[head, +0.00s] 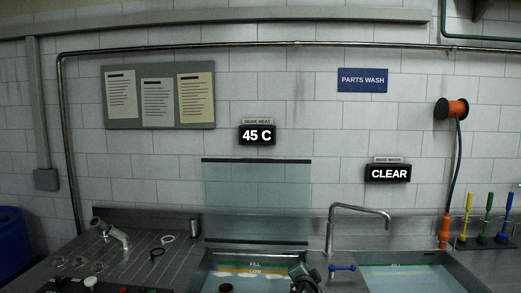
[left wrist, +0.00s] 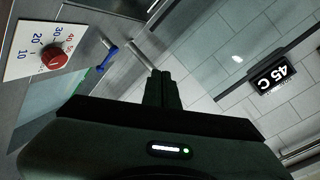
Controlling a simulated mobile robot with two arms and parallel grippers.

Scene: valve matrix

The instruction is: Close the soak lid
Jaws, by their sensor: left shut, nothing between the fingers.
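The soak lid (head: 257,200) is a clear panel with dark top and bottom edges. It stands raised, upright at the back of the left basin (head: 255,258), which holds water and shows FILL and LOW marks. In the left wrist view the clear panel (left wrist: 215,40) shows at the upper right. My left gripper (head: 303,270) is low at the right part of the left basin, in front of the lid. Its fingers (left wrist: 162,78) are shut and empty in the left wrist view. I cannot tell its exact gap to the lid. My right gripper is not in view.
A tap (head: 345,213) and a blue handle (head: 342,268) stand right of the left basin. A right basin (head: 405,277) lies beyond. A red dial (left wrist: 54,57) shows in the wrist view. Small parts lie on the left drainboard (head: 105,250). The soak heat display (head: 257,135) reads 45 C.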

